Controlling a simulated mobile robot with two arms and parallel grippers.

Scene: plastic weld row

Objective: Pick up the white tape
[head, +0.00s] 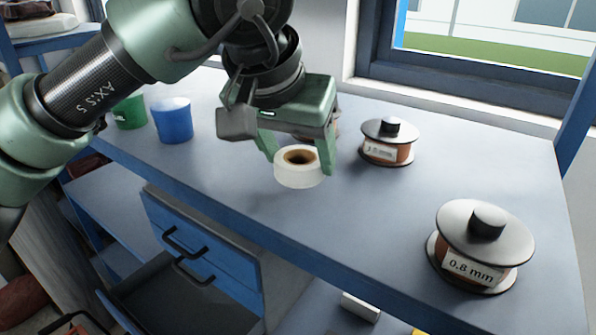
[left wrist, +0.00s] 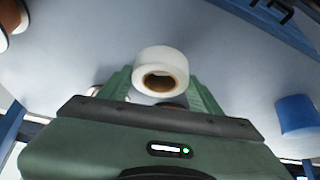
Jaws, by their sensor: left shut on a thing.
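The white tape (head: 299,178) is a small white roll with a brown core. My left gripper (head: 298,166) is shut on it, with a green finger on each side of the roll. The roll appears to be held above the grey bench top, core facing up. In the left wrist view the tape (left wrist: 160,66) sits between the two green fingertips (left wrist: 160,84). My right gripper is in neither view.
A wire spool marked 0.8 mm (head: 480,240) stands at the bench's right front. Another spool (head: 388,143) stands behind, right of the gripper. A blue cup (head: 172,120) and a green cup (head: 130,112) stand at left. Blue drawers (head: 200,245) sit below, one open.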

